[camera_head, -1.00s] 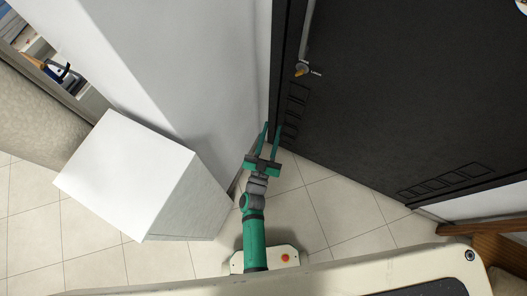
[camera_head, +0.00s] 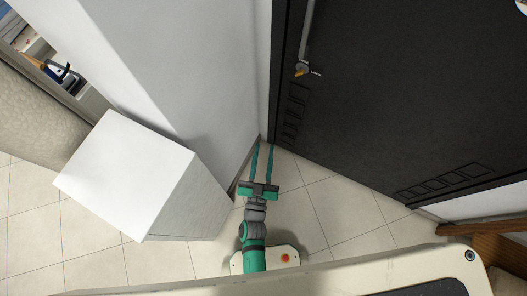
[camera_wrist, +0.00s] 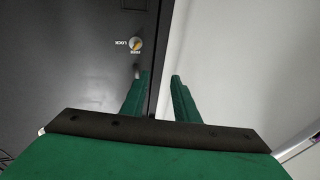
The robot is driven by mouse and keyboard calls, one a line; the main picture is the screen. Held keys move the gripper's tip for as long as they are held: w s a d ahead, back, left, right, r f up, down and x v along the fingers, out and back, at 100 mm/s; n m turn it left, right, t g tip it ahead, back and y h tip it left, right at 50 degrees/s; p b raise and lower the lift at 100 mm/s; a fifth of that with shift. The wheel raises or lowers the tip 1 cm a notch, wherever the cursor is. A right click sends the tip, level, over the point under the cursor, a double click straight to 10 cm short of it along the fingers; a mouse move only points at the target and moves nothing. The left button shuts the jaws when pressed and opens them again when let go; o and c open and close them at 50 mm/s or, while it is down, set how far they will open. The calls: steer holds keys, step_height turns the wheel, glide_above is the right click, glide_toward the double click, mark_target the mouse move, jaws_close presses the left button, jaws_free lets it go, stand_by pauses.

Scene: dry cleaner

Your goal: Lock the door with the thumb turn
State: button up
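The black door (camera_head: 400,90) fills the upper right of the head view. The thumb turn (camera_head: 301,69), a small silver and brass knob, is on the door near its left edge, with small lettering beside it. In the wrist view the thumb turn (camera_wrist: 135,44) shows on the dark door, with the word LOCK to its left and a second label at the knob. My gripper (camera_head: 262,146) is open and empty, below and left of the thumb turn in the head view. It also shows in the wrist view (camera_wrist: 160,76), fingers apart, not touching the knob.
A white box-like block (camera_head: 125,175) stands on the tiled floor left of my arm. A white wall (camera_head: 200,70) meets the door frame. A long bar handle (camera_head: 307,30) runs above the thumb turn. Brown wood (camera_head: 495,243) lies at the lower right.

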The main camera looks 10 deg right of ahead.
steer(key=o, duration=0.4)
steer(key=shift+w+d, duration=0.1)
steer(key=shift+w, duration=0.05)
steer(key=n, duration=1.1)
glide_toward(300, 72)
steer(key=shift+t, duration=0.3)
steer(key=x, duration=0.2)
steer(key=f+x, duration=0.1)
steer(key=x, duration=0.5)
steer(key=shift+w+f, duration=0.25)
steer(key=c, duration=1)
